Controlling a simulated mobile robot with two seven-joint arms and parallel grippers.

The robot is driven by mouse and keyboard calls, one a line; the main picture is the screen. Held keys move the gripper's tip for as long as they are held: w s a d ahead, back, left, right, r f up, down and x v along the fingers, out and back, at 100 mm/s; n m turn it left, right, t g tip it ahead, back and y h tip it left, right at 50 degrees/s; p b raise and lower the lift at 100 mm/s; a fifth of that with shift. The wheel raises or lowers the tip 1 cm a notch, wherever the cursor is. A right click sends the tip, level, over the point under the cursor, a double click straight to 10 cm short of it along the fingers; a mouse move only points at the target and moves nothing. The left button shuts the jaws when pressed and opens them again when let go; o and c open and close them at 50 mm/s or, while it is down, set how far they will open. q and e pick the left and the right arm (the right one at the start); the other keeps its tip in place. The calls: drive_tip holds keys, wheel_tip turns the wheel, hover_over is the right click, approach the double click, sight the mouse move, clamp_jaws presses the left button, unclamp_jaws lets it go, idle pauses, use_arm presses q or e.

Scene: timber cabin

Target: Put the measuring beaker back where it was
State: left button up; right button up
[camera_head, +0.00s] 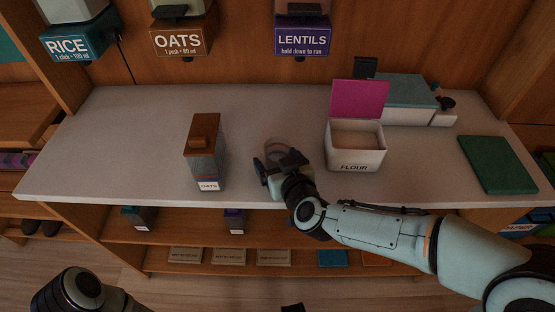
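A clear measuring beaker (278,147) with a faint reddish rim shows near the middle of the grey counter (130,140). My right gripper (279,162) is at the beaker, its dark fingers in front of and around its lower part. The gripper hides the beaker's base, so I cannot tell whether the fingers press on it or whether it touches the counter. My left arm shows only as a dark joint at the bottom left; its gripper is not clearly visible.
An OATS container (204,160) with a brown lid stands left of the beaker. A white FLOUR box (355,155), its magenta lid raised, stands to the right. A green board (497,165) lies at far right. RICE (75,42), OATS (180,38) and LENTILS (303,38) dispensers hang behind.

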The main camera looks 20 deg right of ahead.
use_arm(q)
drive_tip(key=shift+r, duration=0.1)
use_arm(e)
drive_tip(key=shift+r, duration=0.1)
drive_tip(key=shift+s+r, duration=0.2)
drive_tip(key=shift+r, duration=0.05)
drive_tip(key=p+v, duration=0.3)
drive_tip(key=v, duration=0.7)
drive_tip(key=shift+d, duration=0.1)
use_arm(q)
drive_tip(key=shift+g+h, duration=0.3)
drive_tip(key=shift+g, duration=0.4)
drive_tip(key=shift+s+d+r, duration=0.3)
drive_tip(key=shift+s+r, duration=0.2)
drive_tip(key=shift+s, duration=0.15)
drive_tip(key=shift+s+d+r, duration=0.35)
drive_tip(key=shift+s+r, duration=0.15)
drive_tip(key=shift+s, duration=0.2)
drive_tip(key=shift+s+d+r, duration=0.3)
drive_tip(key=shift+s+r, duration=0.2)
drive_tip(key=shift+s, duration=0.15)
use_arm(e)
drive_tip(key=shift+s+r, duration=0.2)
drive_tip(key=shift+s, duration=0.5)
